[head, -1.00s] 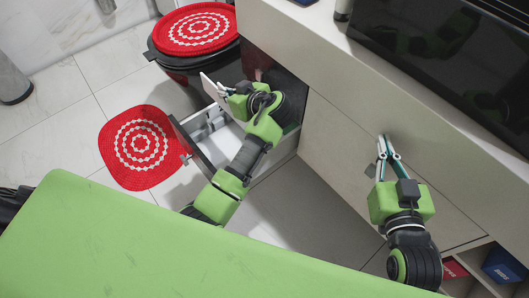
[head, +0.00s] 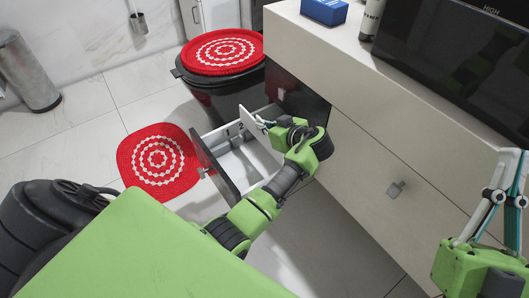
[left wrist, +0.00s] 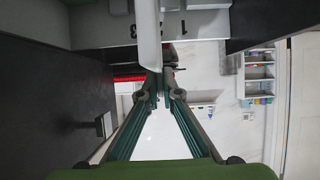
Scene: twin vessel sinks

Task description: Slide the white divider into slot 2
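The white divider (head: 256,123) is a thin flat panel. My left gripper (head: 268,127) is shut on its edge and holds it upright at the open drawer (head: 213,160). Black digits 1 and 2 show on the drawer's pale side wall (head: 226,131). In the left wrist view the divider (left wrist: 148,35) stands edge-on between the fingertips (left wrist: 154,88), over the wall between digits 3 and 1; the digit 2 is hidden there. Whether its lower edge is in a slot cannot be told. My right gripper (head: 517,155) is empty, its fingertips close together, at the right edge.
The drawer sticks out from the counter (head: 340,55), with a handle (head: 201,173) on its dark front. A black bin with a red patterned lid (head: 222,50) stands close behind it. A red mat (head: 158,160) lies on the floor to the left. A blue box (head: 324,11) is on the counter.

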